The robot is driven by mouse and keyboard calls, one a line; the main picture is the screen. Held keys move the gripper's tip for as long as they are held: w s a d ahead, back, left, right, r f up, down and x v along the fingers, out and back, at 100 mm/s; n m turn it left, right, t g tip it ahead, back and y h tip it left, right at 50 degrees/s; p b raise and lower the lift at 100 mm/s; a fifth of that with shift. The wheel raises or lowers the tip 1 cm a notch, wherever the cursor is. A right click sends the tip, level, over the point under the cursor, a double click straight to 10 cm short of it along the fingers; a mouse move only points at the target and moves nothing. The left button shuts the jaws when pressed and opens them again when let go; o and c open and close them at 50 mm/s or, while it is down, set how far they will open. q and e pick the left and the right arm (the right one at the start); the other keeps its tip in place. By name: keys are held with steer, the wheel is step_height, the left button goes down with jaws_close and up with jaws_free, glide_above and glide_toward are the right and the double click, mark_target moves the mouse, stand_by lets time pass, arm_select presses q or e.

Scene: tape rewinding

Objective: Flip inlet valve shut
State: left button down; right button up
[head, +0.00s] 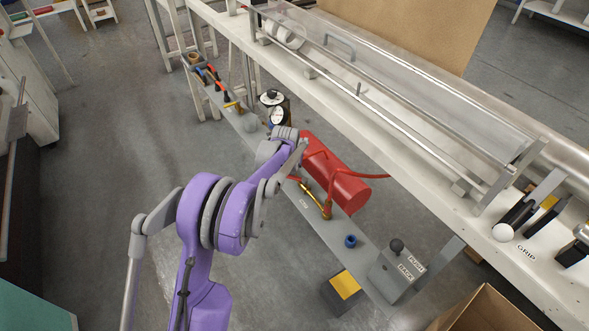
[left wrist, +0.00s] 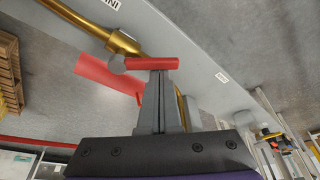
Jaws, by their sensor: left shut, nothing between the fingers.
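The inlet valve is a brass fitting (head: 315,197) on the grey shelf rail below the bench. In the left wrist view its brass pipe (left wrist: 88,23) runs across the top, and its red lever handle (left wrist: 151,64) lies crosswise just ahead of my fingertips. My left gripper (left wrist: 158,74) is shut with nothing held. Its tips are at the handle, touching or very close; I cannot tell which. In the head view my purple left arm reaches to the valve, and its wrist hides the fingertips and part of the handle. My right gripper is not in view.
A red cylinder (head: 345,192) with a red hose lies beside the valve. A gauge unit (head: 276,108) stands behind it. A blue ring (head: 350,241) and a grey lever box (head: 397,271) are nearer on the rail (head: 328,233). The long bench (head: 425,175) runs above right; open floor lies left.

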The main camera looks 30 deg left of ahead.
arm_select(q)
steer(key=n, duration=0.1)
steer(key=s+n, duration=0.1)
steer(key=n+y, duration=0.1)
steer(key=shift+s+d+n+g+b, duration=0.25)
steer(key=shift+n+g+b, duration=0.05)
steer(key=shift+n+g, duration=0.1)
steer(key=n, duration=0.1)
steer(key=s+n, duration=0.1)
steer(key=shift+d+n+g+y, duration=0.3)
steer(key=shift+s+d+n, duration=0.25)
steer(key=shift+s+n, duration=0.05)
steer(key=shift+n, duration=0.6)
steer(key=shift+s+d, duration=0.1)
steer(key=shift+d, duration=0.05)
steer(key=shift+s+d, duration=0.1)
